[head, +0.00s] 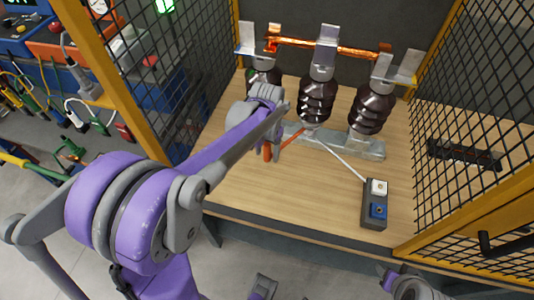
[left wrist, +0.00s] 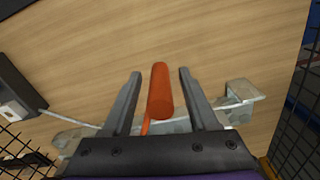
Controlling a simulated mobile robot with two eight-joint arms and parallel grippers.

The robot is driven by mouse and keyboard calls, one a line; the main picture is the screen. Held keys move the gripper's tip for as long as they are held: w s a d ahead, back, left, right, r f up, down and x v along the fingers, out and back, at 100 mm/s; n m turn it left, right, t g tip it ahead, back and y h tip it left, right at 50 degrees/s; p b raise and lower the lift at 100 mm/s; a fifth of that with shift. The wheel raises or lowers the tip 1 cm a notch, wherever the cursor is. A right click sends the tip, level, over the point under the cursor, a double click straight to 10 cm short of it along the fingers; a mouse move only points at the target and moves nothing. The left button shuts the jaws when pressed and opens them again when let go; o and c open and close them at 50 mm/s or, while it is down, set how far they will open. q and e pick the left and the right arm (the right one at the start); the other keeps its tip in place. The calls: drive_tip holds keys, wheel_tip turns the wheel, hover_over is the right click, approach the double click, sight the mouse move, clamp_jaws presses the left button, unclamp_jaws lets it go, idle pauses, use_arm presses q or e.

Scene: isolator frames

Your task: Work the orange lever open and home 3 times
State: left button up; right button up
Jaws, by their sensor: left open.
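The orange lever (head: 267,152) shows in the head view as a short upright grip with a thin orange rod running right to the insulator base. In the left wrist view its round orange grip (left wrist: 160,92) stands between the two fingers, with a gap on each side. My left gripper (head: 271,138) is open around the grip. The fingers (left wrist: 159,76) do not appear to touch it. In the head view my forearm and wrist hide part of the area around the lever.
Three dark insulators (head: 317,97) stand on a grey metal base (head: 372,149) on the wooden bench (head: 310,193), under a copper bar (head: 335,47). A grey box (head: 374,217) with a blue part stands at front right. Mesh panels (head: 470,90) bound both sides.

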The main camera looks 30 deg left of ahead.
use_arm(q)
drive_tip(key=shift+f, duration=0.5)
clamp_jaws()
idle(1.2)
